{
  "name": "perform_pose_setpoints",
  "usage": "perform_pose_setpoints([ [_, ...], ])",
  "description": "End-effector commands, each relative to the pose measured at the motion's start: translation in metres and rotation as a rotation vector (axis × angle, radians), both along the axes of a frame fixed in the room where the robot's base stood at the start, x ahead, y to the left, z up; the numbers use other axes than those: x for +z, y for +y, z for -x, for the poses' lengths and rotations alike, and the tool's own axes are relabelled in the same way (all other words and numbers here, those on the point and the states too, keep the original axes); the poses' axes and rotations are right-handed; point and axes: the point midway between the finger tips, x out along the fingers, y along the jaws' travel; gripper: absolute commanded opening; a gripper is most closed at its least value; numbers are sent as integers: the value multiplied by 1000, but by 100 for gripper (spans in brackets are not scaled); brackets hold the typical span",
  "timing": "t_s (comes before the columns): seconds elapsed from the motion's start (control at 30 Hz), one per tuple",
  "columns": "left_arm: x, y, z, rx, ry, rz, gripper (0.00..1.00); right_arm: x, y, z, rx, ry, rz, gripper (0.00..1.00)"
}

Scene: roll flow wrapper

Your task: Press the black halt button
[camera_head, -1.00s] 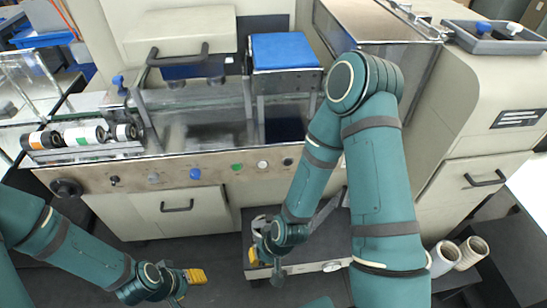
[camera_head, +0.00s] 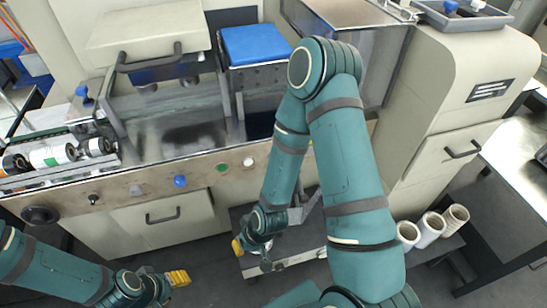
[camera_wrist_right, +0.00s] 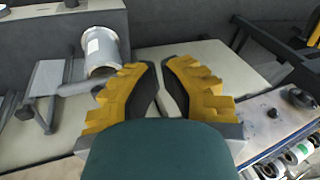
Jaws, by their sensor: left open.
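The control panel (camera_head: 150,187) runs along the machine's front. In the head view it carries a large black knob (camera_head: 40,215), a small black switch (camera_head: 93,199), a blue button (camera_head: 180,181), a green button (camera_head: 222,168) and a white button (camera_head: 248,161). The black button just right of the white one is hidden behind my right arm. My right gripper (camera_head: 240,246) hangs below and in front of the panel; in the right wrist view (camera_wrist_right: 160,72) its yellow fingers are apart with nothing between them. My left gripper (camera_head: 180,278) is open, low in front of the machine, touching nothing.
Film rolls (camera_head: 55,155) lie at the panel's left. A drawer handle (camera_head: 163,217) sticks out below the panel. A blue-topped block (camera_head: 252,45) stands above.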

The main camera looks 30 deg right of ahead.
Motion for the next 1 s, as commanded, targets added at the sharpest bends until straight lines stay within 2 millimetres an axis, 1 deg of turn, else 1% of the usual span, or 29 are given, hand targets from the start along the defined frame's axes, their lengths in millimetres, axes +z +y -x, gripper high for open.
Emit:
perform_pose_setpoints([
  [0.17, -1, 0, 0, 0, -1, 0, 47, -9, -40, -31, 283, -254, 156, 0],
  [0.27, -2, 0, 0, 0, -1, 0, 47, -12, -68, -50, 491, -413, 296, 0],
  [0.4, -3, 0, -1, 1, -2, 0, 47, -11, -106, -72, 783, -604, 527, 0],
  [0.6, -4, 0, -1, 1, -2, 0, 47, -2, -155, -92, 1181, -785, 898, 0],
  [0.7, -4, 0, -1, 1, -2, 0, 47, 3, -173, -96, 1336, -827, 1057, 0],
  [0.8, -5, 0, -1, 1, -3, 0, 47, 8, -186, -99, 1449, -849, 1177, 0],
  [0.9, -5, 0, -1, 1, -3, 0, 47, 11, -193, -100, 1516, -855, 1250, 0],
  [1.0, -5, 0, -1, 1, -3, 0, 47, 12, -195, -101, 1546, -859, 1282, 0],
])
